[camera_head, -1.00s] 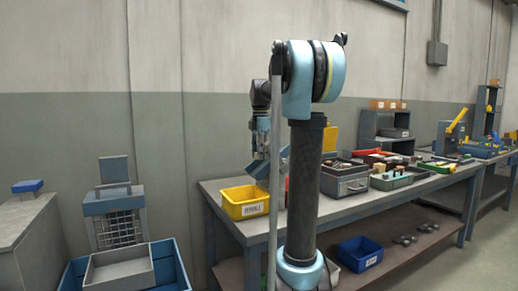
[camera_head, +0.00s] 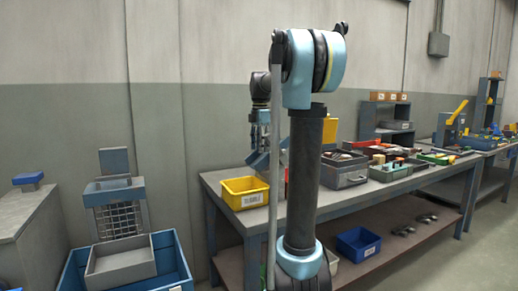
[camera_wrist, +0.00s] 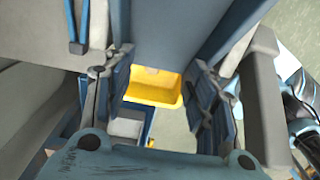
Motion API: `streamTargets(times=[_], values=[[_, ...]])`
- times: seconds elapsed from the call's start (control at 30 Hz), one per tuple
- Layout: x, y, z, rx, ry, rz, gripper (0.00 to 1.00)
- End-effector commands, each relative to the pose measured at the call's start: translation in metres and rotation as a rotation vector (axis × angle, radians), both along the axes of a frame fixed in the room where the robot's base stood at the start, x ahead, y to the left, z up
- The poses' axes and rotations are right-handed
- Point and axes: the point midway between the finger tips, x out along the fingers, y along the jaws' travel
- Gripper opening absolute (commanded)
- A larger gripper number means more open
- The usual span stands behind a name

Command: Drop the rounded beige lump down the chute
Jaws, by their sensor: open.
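My gripper (camera_wrist: 160,98) is open, its two fingers apart with nothing seen between them. In the head view my gripper (camera_head: 263,140) points down above the left end of the workbench, partly behind my arm. A tilted grey-blue piece (camera_head: 262,161), probably the chute, is just under it and behind the yellow bin. In the wrist view a broad grey sloping surface with blue sides (camera_wrist: 168,32), probably the same chute, fills the top middle. I cannot make out the rounded beige lump in either view.
The yellow bin (camera_head: 244,193) stands on the workbench's left corner; it also shows between my fingers (camera_wrist: 153,92). A grey toolbox (camera_head: 344,171) and tool trays stand to the right. A blue bin (camera_head: 358,244) is on the lower shelf. A wire-mesh stand (camera_head: 118,218) is at left.

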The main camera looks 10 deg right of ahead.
Motion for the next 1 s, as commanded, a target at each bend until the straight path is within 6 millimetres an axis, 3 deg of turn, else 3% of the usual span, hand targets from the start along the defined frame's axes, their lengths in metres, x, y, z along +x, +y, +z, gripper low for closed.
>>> streamTargets(times=[0.17,0.63,1.0], values=[[0.0,0.0,0.019,0.0,0.0,0.0,0.53],[0.002,0.001,0.1,0.0,0.001,0.001,0.53],[0.001,0.001,0.117,0.0,0.001,0.001,0.53]])
